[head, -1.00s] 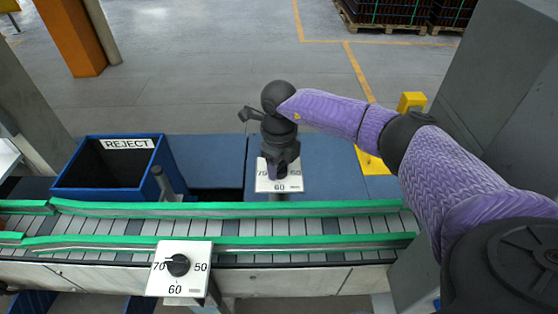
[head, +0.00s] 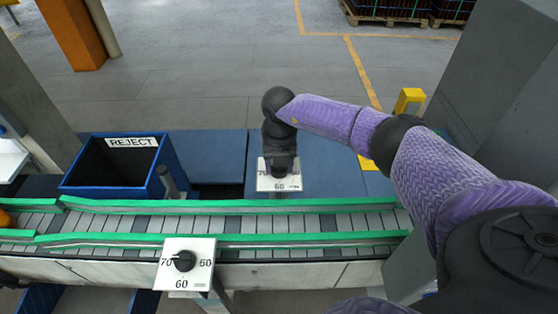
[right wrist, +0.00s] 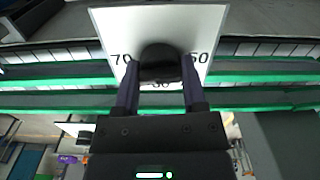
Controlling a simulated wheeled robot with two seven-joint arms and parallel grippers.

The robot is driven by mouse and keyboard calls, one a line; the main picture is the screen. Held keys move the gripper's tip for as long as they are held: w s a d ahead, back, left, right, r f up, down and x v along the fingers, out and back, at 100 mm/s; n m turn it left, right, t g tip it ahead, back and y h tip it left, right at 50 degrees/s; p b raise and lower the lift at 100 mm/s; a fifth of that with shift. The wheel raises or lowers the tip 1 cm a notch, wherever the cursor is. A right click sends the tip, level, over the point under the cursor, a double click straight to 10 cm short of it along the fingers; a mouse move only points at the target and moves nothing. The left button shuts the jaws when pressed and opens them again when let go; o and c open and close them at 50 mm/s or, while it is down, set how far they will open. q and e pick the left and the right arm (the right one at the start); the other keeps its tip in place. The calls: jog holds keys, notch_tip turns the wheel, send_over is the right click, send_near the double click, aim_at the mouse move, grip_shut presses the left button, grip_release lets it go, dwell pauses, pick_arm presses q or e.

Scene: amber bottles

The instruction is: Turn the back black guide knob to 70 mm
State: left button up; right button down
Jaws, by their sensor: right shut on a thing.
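The back black guide knob (right wrist: 160,62) sits on a white dial plate (head: 264,185) behind the conveyor. The plate reads 70, 60 and 50; in the right wrist view the plate (right wrist: 115,25) fills the upper middle. My right gripper (head: 279,172) reaches down over this knob and hides most of it in the head view. In the right wrist view the fingers of my right gripper (right wrist: 160,85) are shut on the knob's two sides. The knob's pointer mark is hidden.
A second black knob (head: 184,261) on a front dial plate (head: 202,250) stands on the near side. Green guide rails (head: 330,205) run along the conveyor (head: 340,222). A blue REJECT bin (head: 167,165) stands at the back left. An orange object (head: 6,219) shows at the far left.

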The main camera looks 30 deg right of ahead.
jog(key=shift+r+m, duration=0.1)
jog(key=shift+m, duration=0.5)
jog(key=shift+c, duration=0.7)
grip_release()
notch_tip(320, 180, up, 10)
jog(key=shift+f, duration=0.1)
